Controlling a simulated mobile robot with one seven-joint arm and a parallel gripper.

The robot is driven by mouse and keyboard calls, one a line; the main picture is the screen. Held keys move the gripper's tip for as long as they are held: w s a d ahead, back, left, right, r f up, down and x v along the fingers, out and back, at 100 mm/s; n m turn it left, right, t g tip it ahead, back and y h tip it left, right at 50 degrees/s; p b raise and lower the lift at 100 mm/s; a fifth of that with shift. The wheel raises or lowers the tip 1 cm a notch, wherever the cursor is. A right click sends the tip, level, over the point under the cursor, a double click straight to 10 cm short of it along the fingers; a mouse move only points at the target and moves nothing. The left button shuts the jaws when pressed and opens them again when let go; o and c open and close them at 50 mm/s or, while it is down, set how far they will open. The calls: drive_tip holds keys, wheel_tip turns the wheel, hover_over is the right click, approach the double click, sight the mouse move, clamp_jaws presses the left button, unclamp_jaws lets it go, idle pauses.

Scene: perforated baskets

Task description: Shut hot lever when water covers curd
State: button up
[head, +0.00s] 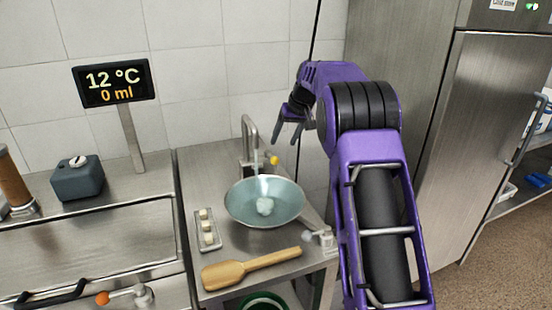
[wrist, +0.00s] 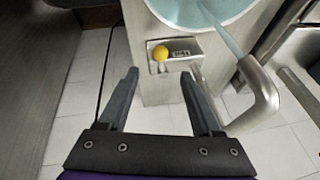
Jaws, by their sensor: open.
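A pale blue bowl (head: 236,207) stands below the tap (head: 249,130), with a white lump of curd (head: 265,206) in it. A pale stream seems to fall from the spout into the bowl; the water level against the curd is hard to tell. A lever with a yellow knob (head: 273,160) sits beside the tap. In the wrist view the yellow knob (wrist: 160,53) shows by a small label that I cannot read, so I cannot tell if it is the hot lever. My gripper (head: 287,140) is open and empty, above and apart from the knob; its fingers (wrist: 159,73) straddle it in the wrist view.
A display (head: 115,80) reads 12 °C and 0 ml. A wooden paddle (head: 250,268) and a small tray of white pieces (head: 207,240) lie by the bowl. A valve with an orange knob (head: 102,298) is at lower left. The tap's curved pipe (wrist: 262,98) is close on the right.

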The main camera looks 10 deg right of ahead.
sight(276, 158)
drive_tip(key=x, duration=0.9)
clamp_jaws()
idle(1.2)
